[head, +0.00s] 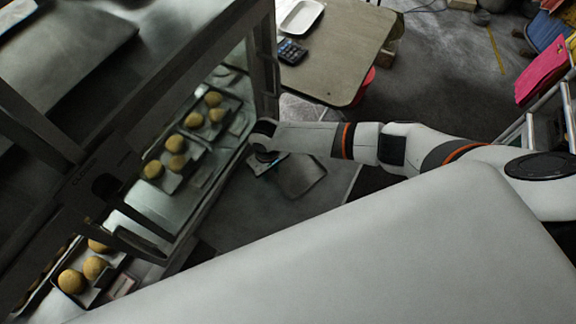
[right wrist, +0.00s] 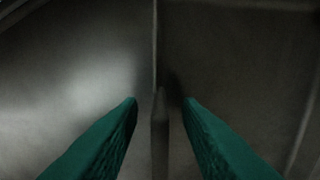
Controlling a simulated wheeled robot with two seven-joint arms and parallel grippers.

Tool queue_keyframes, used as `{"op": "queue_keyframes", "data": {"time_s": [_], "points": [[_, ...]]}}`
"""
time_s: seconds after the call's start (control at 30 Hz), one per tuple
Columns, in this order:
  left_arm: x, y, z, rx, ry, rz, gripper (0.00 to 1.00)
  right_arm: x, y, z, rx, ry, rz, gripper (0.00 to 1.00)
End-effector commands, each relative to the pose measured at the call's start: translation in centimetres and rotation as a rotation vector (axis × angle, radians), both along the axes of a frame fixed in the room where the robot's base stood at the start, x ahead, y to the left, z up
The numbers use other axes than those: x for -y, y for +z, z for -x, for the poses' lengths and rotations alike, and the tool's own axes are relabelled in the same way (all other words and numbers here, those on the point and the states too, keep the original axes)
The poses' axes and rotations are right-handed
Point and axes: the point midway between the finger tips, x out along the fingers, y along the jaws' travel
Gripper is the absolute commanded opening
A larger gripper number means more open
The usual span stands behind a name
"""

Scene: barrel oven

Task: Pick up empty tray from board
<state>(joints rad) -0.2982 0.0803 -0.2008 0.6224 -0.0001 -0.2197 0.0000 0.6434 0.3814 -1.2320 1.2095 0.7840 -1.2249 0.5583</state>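A dark, empty-looking tray (head: 303,176) shows in the middle of the head view, just right of the glass-fronted case. It seems to lie over a dark grey flat surface (head: 265,215); I cannot tell whether that is the board. My right gripper (head: 268,166) is at the tray's left end, and its tips are hard to make out there. In the right wrist view, the two green fingers (right wrist: 160,103) stand apart. A thin upright grey edge (right wrist: 159,135) is between them, with a visible gap on each side. My left gripper is not in view.
The glass-fronted case (head: 190,205) on the left holds several small trays with round buns (head: 176,162). A table (head: 335,50) with a white tray (head: 300,16) and a dark calculator-like device (head: 291,52) stands behind. Colourful folders (head: 543,72) and a metal rack are at the right.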

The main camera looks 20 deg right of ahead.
Motion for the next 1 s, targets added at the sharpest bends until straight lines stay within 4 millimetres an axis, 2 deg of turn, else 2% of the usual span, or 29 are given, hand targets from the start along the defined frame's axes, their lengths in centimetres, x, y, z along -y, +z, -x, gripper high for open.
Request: {"op": "queue_keyframes", "data": {"time_s": [0.03, 0.17, 0.2, 0.57, 0.67, 1.0], "points": [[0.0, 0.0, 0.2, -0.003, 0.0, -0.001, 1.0, 0.0, 0.0, 0.0, 0.0, 0.0, 0.0, 0.23], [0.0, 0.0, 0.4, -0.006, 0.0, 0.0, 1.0, 0.0, 0.0, 0.0, 0.0, 0.0, 0.0, 0.02], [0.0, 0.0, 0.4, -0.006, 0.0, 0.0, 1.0, 0.0, 0.0, 0.0, 0.0, 0.0, 0.0, 0.0], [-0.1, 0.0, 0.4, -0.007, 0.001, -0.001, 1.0, 0.0, 0.4, 0.0, 0.001, 0.0, 0.0, 0.0], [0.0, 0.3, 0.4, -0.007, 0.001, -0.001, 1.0, 0.0, 1.6, -0.1, 0.001, 0.0, -0.002, 0.0], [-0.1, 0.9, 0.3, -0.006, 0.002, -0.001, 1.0, 0.0, 8.1, -0.1, 0.003, 0.0, -0.002, 0.0]]}}
